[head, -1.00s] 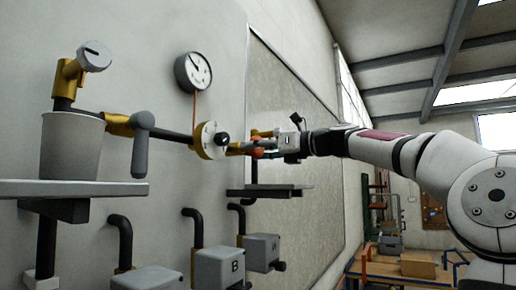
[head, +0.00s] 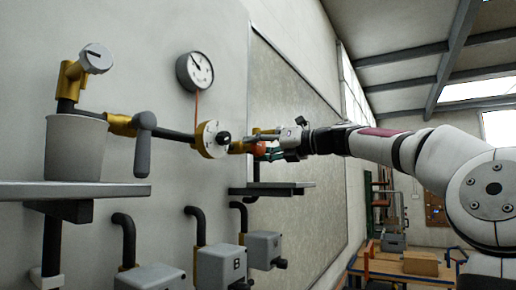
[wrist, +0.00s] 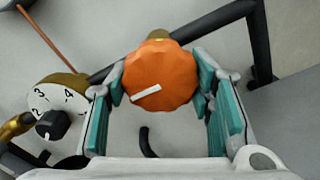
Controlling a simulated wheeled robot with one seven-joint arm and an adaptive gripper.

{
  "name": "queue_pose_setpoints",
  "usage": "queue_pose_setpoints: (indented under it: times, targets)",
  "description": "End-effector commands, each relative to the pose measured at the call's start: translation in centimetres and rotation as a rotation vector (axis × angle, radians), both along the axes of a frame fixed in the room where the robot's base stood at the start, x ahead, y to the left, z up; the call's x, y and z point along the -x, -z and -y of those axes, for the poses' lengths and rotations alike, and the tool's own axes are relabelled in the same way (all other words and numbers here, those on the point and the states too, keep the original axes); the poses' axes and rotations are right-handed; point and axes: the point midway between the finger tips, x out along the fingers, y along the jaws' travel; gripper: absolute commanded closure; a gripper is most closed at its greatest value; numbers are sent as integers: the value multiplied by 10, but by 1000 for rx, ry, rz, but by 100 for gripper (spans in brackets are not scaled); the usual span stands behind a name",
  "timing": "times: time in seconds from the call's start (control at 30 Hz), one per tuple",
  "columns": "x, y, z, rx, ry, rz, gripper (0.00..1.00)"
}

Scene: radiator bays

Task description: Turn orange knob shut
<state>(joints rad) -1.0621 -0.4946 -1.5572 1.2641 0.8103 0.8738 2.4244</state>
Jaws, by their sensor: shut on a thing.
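The orange knob (wrist: 160,72) is a faceted round knob with a white bar mark near its lower left edge in the wrist view. My gripper (wrist: 161,80) is shut on it, with teal pads against its left and right sides. In the head view only a small part of the orange knob (head: 261,149) shows on the wall pipe, because my gripper (head: 268,147) partly covers it.
A white numbered dial with a black knob (head: 223,137) sits just left of the orange knob. A lever handle (head: 143,145), a gauge (head: 194,71) and a grey cup (head: 75,147) are farther left. A small shelf (head: 272,188) is below my gripper.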

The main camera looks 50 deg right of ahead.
Motion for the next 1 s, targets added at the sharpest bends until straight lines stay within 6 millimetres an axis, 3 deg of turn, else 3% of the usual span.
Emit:
queue_pose_setpoints:
  times: [0.13, 0.17, 0.23, 0.67, 1.0]
  targets:
    - [0, 1, 0, -2, 0, -3, 80]
    - [0, 1, 0, -2, 0, -3, 47]
    - [0, 1, 0, -1, 0, -1, 31]
    - [5, 0, 1, 0, 1, 0, 31]
    - [57, 0, 13, 0, 5, 1, 31]
